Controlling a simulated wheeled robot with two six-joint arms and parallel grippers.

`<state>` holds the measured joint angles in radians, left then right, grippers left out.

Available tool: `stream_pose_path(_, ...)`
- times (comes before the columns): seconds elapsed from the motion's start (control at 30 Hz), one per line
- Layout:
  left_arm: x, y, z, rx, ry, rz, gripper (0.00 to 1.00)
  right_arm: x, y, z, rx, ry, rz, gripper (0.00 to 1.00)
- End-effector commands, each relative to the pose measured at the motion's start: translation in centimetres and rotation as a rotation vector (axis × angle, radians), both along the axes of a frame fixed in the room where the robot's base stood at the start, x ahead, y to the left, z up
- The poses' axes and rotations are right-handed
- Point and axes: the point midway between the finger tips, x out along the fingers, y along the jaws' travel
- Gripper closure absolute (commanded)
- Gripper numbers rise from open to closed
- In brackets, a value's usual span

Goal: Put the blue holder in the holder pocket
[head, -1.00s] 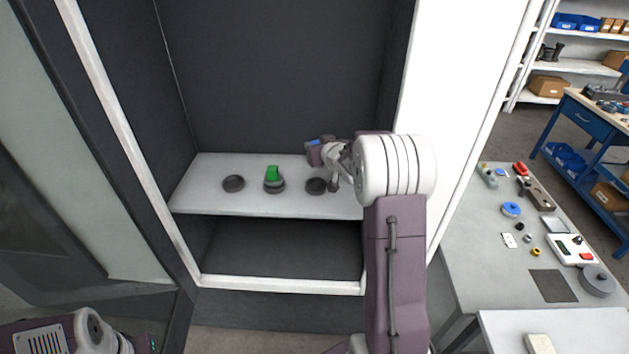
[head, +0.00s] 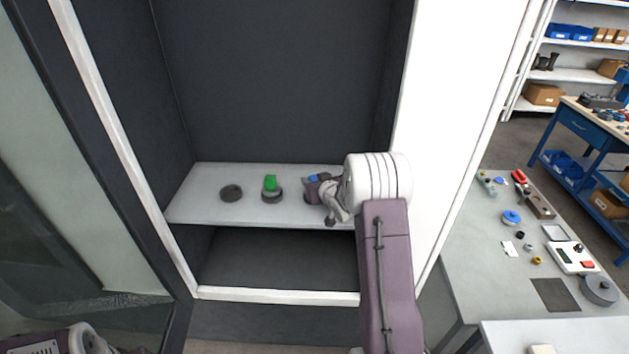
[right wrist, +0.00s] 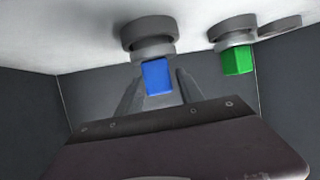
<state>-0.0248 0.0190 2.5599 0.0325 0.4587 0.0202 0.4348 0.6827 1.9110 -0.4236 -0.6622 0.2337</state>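The blue holder (right wrist: 158,76) is a blue block on a grey round base. In the right wrist view its base meets the round grey holder pocket (right wrist: 148,32) on the shelf, much as the green holder (right wrist: 238,60) meets its own. My right gripper (right wrist: 161,78) has a finger on each side of the blue block, with a gap showing at the right finger, so it looks open. In the head view the blue holder (head: 313,178) is at the right-hand pocket, partly covered by my gripper. My left gripper is not in view; only its arm shows at lower left.
The green holder (head: 270,184) stands in the middle pocket, just left of my right gripper. An empty dark pocket (head: 231,193) is farther left on the white shelf (head: 200,208). Dark cabinet walls enclose the shelf. A grey bench (head: 480,275) with small parts stands at right.

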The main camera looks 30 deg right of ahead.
Motion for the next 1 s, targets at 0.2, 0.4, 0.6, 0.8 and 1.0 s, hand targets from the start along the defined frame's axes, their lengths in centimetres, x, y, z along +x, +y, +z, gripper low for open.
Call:
stream_pose_path(0.2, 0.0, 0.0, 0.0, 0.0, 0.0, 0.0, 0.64, 0.0, 0.0, 0.0, 0.0, 0.0, 0.0, 0.47)
stream_pose_path(0.4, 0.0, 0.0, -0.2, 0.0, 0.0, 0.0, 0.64, -0.7, 0.1, 0.3, 0.0, 0.0, -0.001, 0.47)
stream_pose_path(0.6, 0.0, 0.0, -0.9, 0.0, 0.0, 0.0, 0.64, -4.3, 0.6, 1.8, -0.001, -0.002, -0.002, 0.47)
stream_pose_path(0.8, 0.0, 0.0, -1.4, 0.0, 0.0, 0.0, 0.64, -8.5, 1.3, 3.5, -0.001, -0.001, -0.002, 0.47)
stream_pose_path(1.0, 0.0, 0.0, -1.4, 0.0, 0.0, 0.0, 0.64, -10.7, 1.7, 4.5, 0.0, 0.0, 0.0, 0.47)
